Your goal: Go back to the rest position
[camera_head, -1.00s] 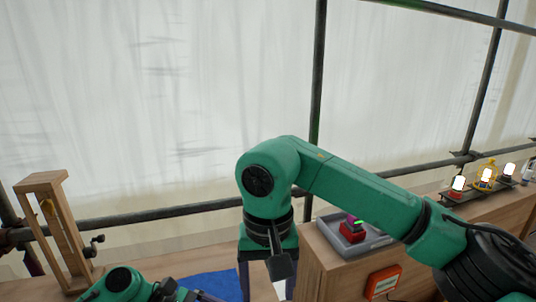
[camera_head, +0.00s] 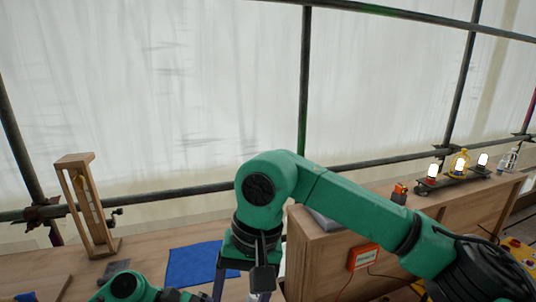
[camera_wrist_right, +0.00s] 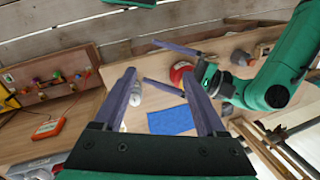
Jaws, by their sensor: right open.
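My right arm crosses the middle of the head view, with its gripper (camera_head: 248,282) pointing down at the bottom edge, partly cut off. In the right wrist view the two fingers of this gripper (camera_wrist_right: 159,74) stand wide apart with nothing held between them. My left arm shows low at the bottom left of the head view; its gripper is mostly cut off there. In the right wrist view the left gripper (camera_wrist_right: 165,67) comes in from the right with its fingers apart. A red round thing (camera_wrist_right: 180,72) shows between them in the picture; I see no grip on it.
A blue mat (camera_head: 195,264) lies on the wooden bench. A wooden frame stand (camera_head: 88,205) is at left. A wooden box (camera_head: 320,262) with an orange device (camera_head: 364,257) stands at right, and several lamps (camera_head: 458,165) stand behind. Scaffold poles cross the back.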

